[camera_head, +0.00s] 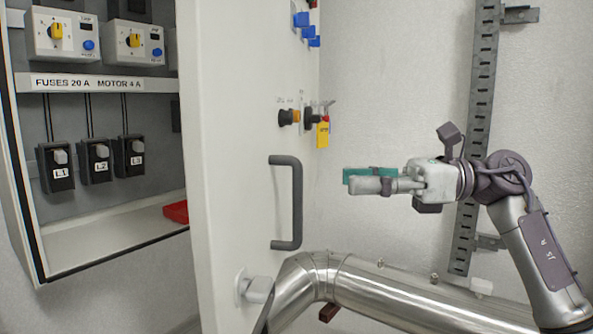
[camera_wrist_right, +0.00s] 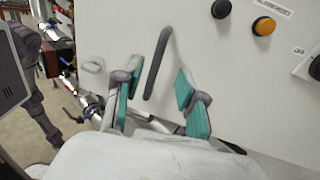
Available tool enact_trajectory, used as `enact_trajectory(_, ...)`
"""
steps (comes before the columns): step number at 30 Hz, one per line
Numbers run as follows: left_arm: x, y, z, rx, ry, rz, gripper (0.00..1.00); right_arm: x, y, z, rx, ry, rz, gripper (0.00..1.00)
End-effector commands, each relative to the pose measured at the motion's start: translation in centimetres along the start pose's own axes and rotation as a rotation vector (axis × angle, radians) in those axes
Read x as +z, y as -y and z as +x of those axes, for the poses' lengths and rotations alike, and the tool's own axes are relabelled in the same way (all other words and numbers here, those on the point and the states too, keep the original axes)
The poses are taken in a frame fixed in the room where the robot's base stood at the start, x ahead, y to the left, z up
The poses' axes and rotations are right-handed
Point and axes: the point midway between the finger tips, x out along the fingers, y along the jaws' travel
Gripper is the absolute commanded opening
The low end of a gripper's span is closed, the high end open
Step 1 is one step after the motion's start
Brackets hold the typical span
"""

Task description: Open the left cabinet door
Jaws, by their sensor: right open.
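The white cabinet door (camera_head: 235,130) stands swung out, its outer face toward the right in the head view. The cabinet interior (camera_head: 110,200) shows to its left. A dark grey bar handle (camera_head: 297,205) is fixed upright on the outer face. My right gripper (camera_head: 352,183), with teal finger pads, is to the right of the handle, apart from it. In the right wrist view the fingers (camera_wrist_right: 157,90) are open and empty, and the handle (camera_wrist_right: 158,65) appears between and beyond them. My left gripper is not in view.
Knobs and a yellow tag (camera_head: 322,133) sit on the door above the handle. A pale knob (camera_head: 257,289) sits low on it. A shiny metal pipe-like part (camera_head: 400,295) crosses below my right gripper. A slotted rail (camera_head: 482,90) runs up the wall behind.

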Motion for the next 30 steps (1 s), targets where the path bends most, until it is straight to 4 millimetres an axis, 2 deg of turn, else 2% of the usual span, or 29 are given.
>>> enact_trajectory(1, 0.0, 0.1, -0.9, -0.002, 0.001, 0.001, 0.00, 0.4, -0.1, 1.2, 0.004, 0.001, 0.001, 0.40)
enact_trajectory(6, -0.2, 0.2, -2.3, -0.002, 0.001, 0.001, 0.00, 0.5, -0.1, 4.9, 0.004, 0.003, 0.003, 0.40)
enact_trajectory(12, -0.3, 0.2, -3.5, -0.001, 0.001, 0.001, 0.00, 0.4, 0.0, 8.1, 0.003, 0.004, 0.004, 0.40)
enact_trajectory(18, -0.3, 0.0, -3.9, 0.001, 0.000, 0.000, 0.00, 0.2, 0.0, 9.5, 0.001, 0.004, 0.003, 0.40)
enact_trajectory(26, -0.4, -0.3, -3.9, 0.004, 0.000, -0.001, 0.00, 0.1, 0.0, 9.6, -0.001, 0.004, 0.003, 0.40)
enact_trajectory(27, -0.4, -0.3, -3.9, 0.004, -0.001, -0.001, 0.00, 0.1, 0.0, 9.6, -0.001, 0.004, 0.003, 0.38)
enact_trajectory(30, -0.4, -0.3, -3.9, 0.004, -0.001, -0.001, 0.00, 0.1, 0.0, 9.6, -0.001, 0.004, 0.003, 0.22)
